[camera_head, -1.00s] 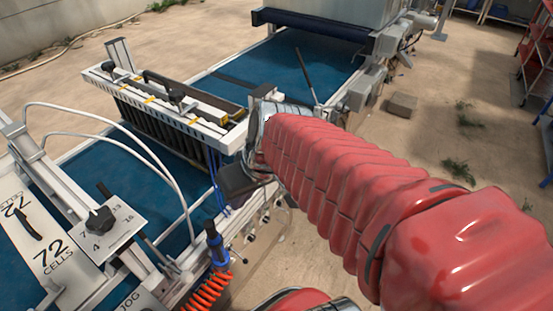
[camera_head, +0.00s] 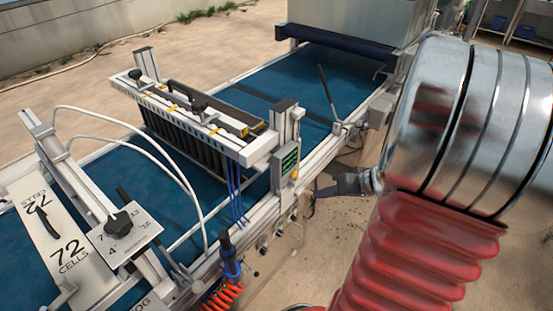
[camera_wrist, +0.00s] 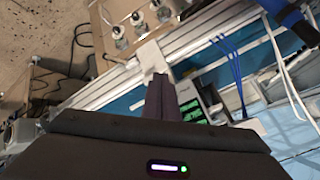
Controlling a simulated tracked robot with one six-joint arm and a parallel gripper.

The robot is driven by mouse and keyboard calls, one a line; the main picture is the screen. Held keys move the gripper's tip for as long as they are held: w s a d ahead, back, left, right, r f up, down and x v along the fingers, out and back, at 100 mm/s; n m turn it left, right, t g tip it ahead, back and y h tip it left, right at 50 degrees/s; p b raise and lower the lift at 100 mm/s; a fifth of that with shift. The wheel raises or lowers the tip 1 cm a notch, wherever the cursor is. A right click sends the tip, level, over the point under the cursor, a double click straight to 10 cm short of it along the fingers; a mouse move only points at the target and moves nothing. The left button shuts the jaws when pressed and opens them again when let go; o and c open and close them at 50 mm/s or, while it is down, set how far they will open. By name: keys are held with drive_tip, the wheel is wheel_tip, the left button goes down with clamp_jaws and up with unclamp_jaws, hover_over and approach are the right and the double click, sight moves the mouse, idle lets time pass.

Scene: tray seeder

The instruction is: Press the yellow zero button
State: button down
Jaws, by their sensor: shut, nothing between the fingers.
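A small display box (camera_head: 288,161) with green text stands on the near side rail of the seeder, at the foot of a short post. A small yellow spot (camera_head: 294,175), which looks like the zero button, sits at its lower edge. My gripper (camera_head: 318,190) is shut and empty, just right of the box and apart from it in the head view. In the wrist view the closed dark fingers (camera_wrist: 161,98) point at the rail, with the green display (camera_wrist: 191,108) close beside them. I cannot make out the yellow button in the wrist view; the fingers may hide it.
The seeding head (camera_head: 195,115) spans the blue belt (camera_head: 275,85) left of the display. Blue tubes (camera_head: 236,190) hang beside the post. Fittings (camera_wrist: 138,20) line the machine's side below the rail. Open concrete floor lies right of the machine.

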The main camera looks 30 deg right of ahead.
drive_tip(key=shift+s+d+f, duration=0.25)
drive_tip(key=shift+d, duration=0.4)
drive_tip(key=shift+s+d+f, duration=0.2)
drive_tip(key=shift+d+f, duration=0.05)
drive_tip(key=shift+d, duration=0.35)
drive_tip(key=shift+t, duration=0.3)
drive_tip(key=w+a, duration=0.3)
drive_tip(key=w, duration=0.5)
drive_tip(key=shift+w, duration=0.15)
drive_tip(key=shift+w+a, duration=0.35)
drive_tip(key=shift+w, duration=0.45)
idle(2.2)
drive_tip(key=shift+s+d+r, duration=0.1)
idle(0.3)
drive_tip(key=shift+s+d, duration=0.25)
drive_tip(key=shift+s, duration=0.5)
drive_tip(key=shift+s+d, duration=0.25)
drive_tip(key=shift+s, duration=0.55)
drive_tip(key=shift+s+d, duration=0.3)
drive_tip(key=shift+s, duration=0.5)
drive_tip(key=shift+s+d, duration=0.25)
drive_tip(key=shift+s, duration=0.55)
